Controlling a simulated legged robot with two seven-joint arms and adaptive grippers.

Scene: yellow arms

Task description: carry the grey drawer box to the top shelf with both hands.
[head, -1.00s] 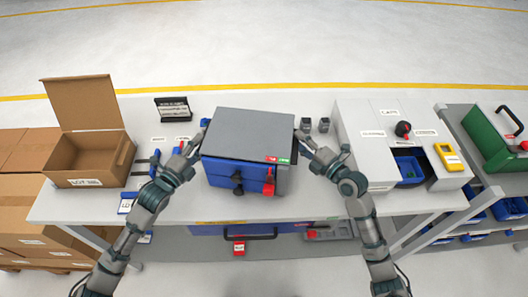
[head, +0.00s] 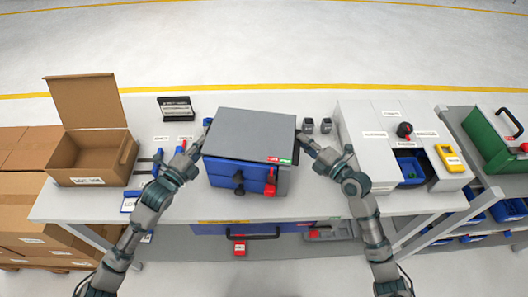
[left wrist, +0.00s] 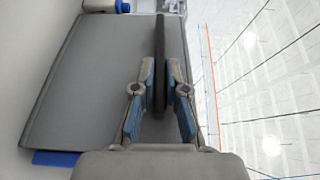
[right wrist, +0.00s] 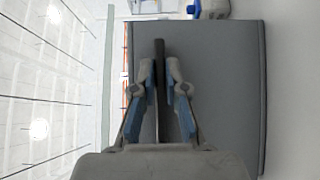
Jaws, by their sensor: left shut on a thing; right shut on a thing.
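The grey drawer box (head: 248,135) has a flat grey top and blue drawer fronts (head: 238,176) with black and red handles. It is over the middle of the white table. My left gripper (head: 200,143) is at its left side, and in the left wrist view its fingers (left wrist: 160,95) are shut on a dark handle bar on the box's grey side. My right gripper (head: 301,140) is at the right side, and in the right wrist view its fingers (right wrist: 160,90) are shut on a similar dark bar. I cannot tell whether the box touches the table. No top shelf is clearly recognisable.
An open cardboard box (head: 93,155) stands at the table's left end. A white unit (head: 372,140) with a blue bin (head: 409,168) stands to the right. Two small dark items (head: 316,126) lie behind my right gripper. A green case (head: 493,135) sits on the right-hand rack.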

